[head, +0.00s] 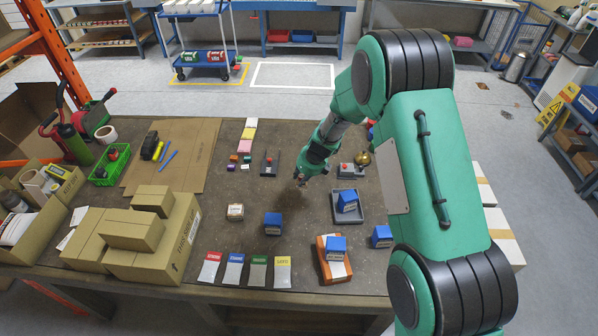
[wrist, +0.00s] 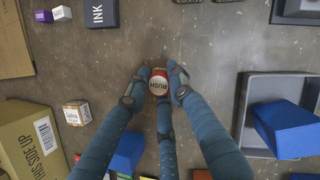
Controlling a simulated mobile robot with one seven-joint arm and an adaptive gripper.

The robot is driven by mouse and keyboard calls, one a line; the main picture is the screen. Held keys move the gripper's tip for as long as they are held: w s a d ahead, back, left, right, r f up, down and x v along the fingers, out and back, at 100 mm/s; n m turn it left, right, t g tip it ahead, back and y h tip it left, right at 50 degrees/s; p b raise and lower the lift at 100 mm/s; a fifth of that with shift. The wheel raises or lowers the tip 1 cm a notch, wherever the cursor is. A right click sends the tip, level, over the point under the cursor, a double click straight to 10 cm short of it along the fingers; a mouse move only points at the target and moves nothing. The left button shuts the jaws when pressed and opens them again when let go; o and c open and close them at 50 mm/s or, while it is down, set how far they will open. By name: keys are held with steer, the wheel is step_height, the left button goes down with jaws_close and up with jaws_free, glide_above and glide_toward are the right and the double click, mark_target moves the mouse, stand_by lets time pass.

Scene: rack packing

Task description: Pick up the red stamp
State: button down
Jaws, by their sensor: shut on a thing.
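The red stamp (wrist: 159,84), a small round piece with a red rim and a pale face reading "RUSH", is between the fingertips of my gripper (wrist: 160,80) in the wrist view. The three blue-grey fingers are closed around it from the sides and from below in the picture. In the head view my gripper (head: 300,181) points down over the middle of the brown table (head: 230,265). The stamp cannot be made out there. I cannot tell whether it touches the table.
A grey tray (wrist: 245,112) with a blue block (wrist: 286,128) lies to the right. A blue block (head: 272,222) and a small carton (head: 235,211) stand in front. Cardboard boxes (head: 120,230) fill the left front. An ink pad (wrist: 101,12) lies beyond. Bare table surrounds my gripper.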

steer(key=shift+s+d, duration=0.25)
steer(key=shift+s, duration=0.55)
